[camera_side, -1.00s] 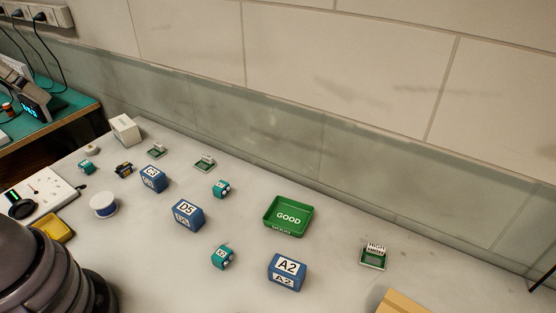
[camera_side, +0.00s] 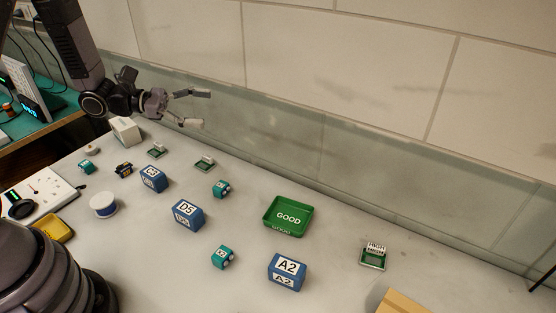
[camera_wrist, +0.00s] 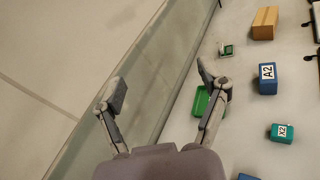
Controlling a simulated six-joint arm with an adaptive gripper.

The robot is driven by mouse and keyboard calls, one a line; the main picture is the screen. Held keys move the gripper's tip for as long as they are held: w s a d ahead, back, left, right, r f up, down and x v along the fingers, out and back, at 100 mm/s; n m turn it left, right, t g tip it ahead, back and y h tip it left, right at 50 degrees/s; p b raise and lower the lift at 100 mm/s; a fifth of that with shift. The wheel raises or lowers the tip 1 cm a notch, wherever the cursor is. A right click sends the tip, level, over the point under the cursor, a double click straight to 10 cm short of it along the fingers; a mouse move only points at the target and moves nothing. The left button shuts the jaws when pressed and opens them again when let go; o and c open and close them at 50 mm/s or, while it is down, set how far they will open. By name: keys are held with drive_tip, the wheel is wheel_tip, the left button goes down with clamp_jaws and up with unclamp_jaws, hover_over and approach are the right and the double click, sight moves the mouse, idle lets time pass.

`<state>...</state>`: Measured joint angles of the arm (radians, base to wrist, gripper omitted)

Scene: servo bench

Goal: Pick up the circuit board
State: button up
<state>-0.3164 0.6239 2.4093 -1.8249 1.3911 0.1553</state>
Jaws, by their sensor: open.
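Several small green pieces with pale tops look like circuit boards; I cannot tell which one the task means. One with a "HIGH" label (camera_side: 373,256) lies at the right of the bench and also shows in the wrist view (camera_wrist: 227,50). Two smaller ones, a left board (camera_side: 156,152) and a right board (camera_side: 204,164), lie near the wall at the back left. My gripper (camera_side: 200,108) is open and empty, raised above the back left of the bench. Its two spread fingers also show in the wrist view (camera_wrist: 161,88).
A green "GOOD" tray (camera_side: 268,221) sits mid-bench. Blue blocks marked D5 (camera_side: 188,214) and A2 (camera_side: 286,272), another blue block (camera_side: 153,179) and small teal blocks (camera_side: 222,257) stand around it. A white spool (camera_side: 103,205) lies left. The wall bounds the back.

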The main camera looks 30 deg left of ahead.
drive_tip(key=w+a+f+n+t+y, duration=0.4)
drive_tip(key=a+f+n+t+y, duration=0.15)
drive_tip(key=a+f+n, duration=0.35)
drive_tip(key=n+y, duration=0.5)
drive_tip(key=y, duration=0.2)
approach(205, 157)
drive_tip(key=s+r, duration=0.1)
drive_tip(key=s+r+g, duration=0.1)
drive_tip(key=shift+s+d+r, duration=0.1)
drive_tip(key=shift+d+r, duration=0.15)
drive_tip(key=shift+d, duration=0.05)
drive_tip(key=shift+w+a+f+y, duration=0.15)
drive_tip(key=shift+w+f+y, duration=0.05)
drive_tip(key=shift+f+y, duration=0.1)
drive_tip(key=x, duration=1.3)
drive_tip(key=shift+f, duration=0.1)
drive_tip(key=c, duration=1.2)
